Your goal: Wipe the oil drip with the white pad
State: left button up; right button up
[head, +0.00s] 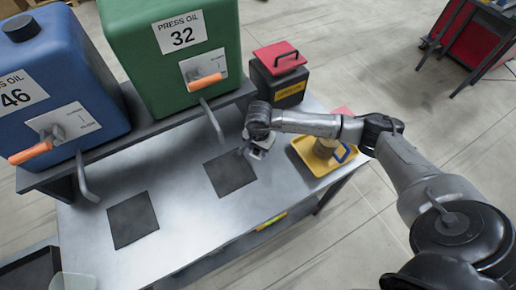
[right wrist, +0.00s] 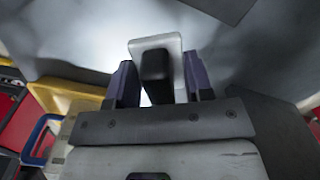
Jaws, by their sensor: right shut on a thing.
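My right gripper (head: 256,150) is over the metal bench, just right of the nearer-right dark square mat (head: 230,172) and below the green oil tank. In the right wrist view my right gripper (right wrist: 159,78) is shut on the white pad (right wrist: 176,48), which has a dark block at its middle between the two fingers. In the head view the pad is small and mostly hidden by the gripper. I cannot tell whether the pad touches the bench. I cannot make out the oil drip in either view. My left gripper is not in view.
A green tank (head: 180,65) and a blue tank (head: 60,85) stand on a rear shelf, with taps over the bench (head: 180,200). A second dark mat (head: 133,219) lies left. A yellow tray (head: 308,168) is right. A dark box with red lid (head: 279,58) stands behind.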

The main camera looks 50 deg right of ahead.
jog(key=shift+r+p, duration=0.75)
jog(key=shift+r, duration=0.85)
jog(key=shift+d, duration=0.1)
